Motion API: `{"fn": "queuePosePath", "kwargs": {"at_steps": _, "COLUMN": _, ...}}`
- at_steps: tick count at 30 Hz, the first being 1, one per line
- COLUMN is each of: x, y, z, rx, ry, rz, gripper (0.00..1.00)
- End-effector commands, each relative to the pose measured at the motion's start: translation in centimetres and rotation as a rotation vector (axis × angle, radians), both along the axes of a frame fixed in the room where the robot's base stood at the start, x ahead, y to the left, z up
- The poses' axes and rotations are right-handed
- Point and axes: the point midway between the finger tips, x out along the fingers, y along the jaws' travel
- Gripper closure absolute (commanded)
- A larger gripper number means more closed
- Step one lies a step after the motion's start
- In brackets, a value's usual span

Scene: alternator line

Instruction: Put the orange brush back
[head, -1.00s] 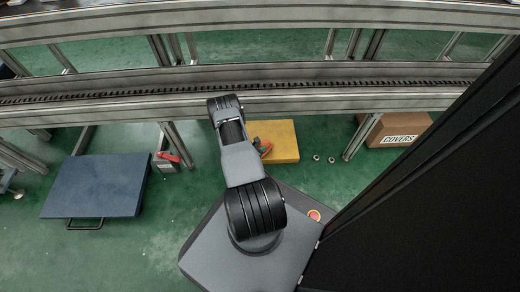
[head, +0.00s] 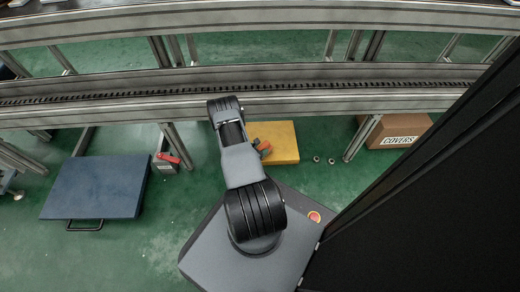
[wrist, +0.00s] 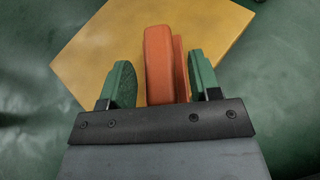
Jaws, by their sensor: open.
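The orange brush (wrist: 158,62) is between the green fingers of my gripper (wrist: 162,82) in the wrist view. My gripper is open. A narrow gap shows on the brush's left side, and its right side is close to the right finger; contact there is unclear. The yellow board (wrist: 205,35) lies under the brush on the floor. In the head view the orange brush (head: 263,147) shows at the left part of the yellow board (head: 286,140), beside my arm. My arm hides most of my gripper there. Whether the brush touches the board is unclear.
A conveyor frame (head: 300,103) runs above and behind the board, with a leg (head: 361,138) to its right. A COVERS box (head: 395,131), two small round parts, a blue platform (head: 97,187) and a small grey box with a red top (head: 166,163) stand around. Green floor is clear between.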

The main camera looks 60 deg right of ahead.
Motion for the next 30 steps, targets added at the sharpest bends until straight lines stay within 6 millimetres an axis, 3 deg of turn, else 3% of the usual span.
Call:
{"fn": "queuePosePath", "kwargs": {"at_steps": 18, "x": 1.7, "y": 9.4, "z": 4.1, "rx": 0.0, "ry": 0.0, "rz": 0.004, "gripper": 0.43}}
{"fn": "queuePosePath", "kwargs": {"at_steps": 30, "x": 1.8, "y": 11.0, "z": 4.6, "rx": 0.0, "ry": 0.0, "rz": 0.0, "gripper": 0.43}}
